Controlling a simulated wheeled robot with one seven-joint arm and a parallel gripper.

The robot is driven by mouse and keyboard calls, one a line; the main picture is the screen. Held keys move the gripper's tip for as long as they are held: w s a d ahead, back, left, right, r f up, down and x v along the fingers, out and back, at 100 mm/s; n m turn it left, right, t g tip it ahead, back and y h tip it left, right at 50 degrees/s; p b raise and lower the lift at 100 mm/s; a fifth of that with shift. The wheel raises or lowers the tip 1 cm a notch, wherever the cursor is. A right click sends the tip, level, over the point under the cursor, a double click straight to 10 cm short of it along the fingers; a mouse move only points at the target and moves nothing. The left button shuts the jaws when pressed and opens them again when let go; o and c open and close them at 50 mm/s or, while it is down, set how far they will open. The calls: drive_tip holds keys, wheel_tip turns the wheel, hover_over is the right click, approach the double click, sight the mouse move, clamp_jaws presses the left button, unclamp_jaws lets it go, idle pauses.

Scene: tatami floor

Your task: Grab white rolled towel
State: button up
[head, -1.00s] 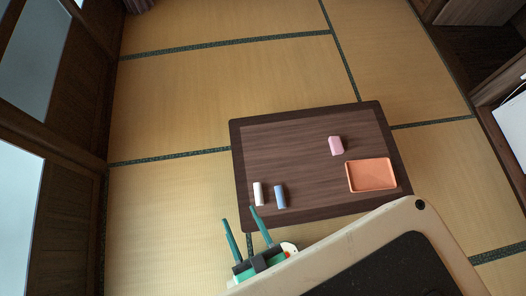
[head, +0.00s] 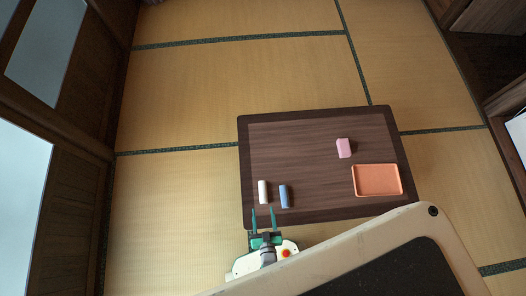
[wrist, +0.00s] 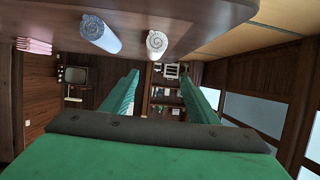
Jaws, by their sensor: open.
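My gripper (head: 263,210) is open and empty at the table's front edge. In the head view its green fingertips point at the white towel from just below it. In the wrist view, which looks upside down, the white towel's spiral end (wrist: 157,42) shows above the gap between the open green fingers (wrist: 162,70). The blue towel (wrist: 100,34) is to its left there. The fingers look apart from the white towel.
Much of the table's middle and left back is bare.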

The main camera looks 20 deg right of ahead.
sight(263, 193)
drive_tip(key=f, duration=0.2)
drive_tip(key=w+d+f, duration=0.1)
drive_tip(key=shift+f+h, duration=0.15)
drive_tip(key=shift+h, duration=0.15)
drive_tip(key=shift+g, duration=0.3)
drive_tip(key=shift+x, duration=5.25)
drive_tip(key=shift+d, duration=0.1)
drive_tip(key=c, duration=1.1)
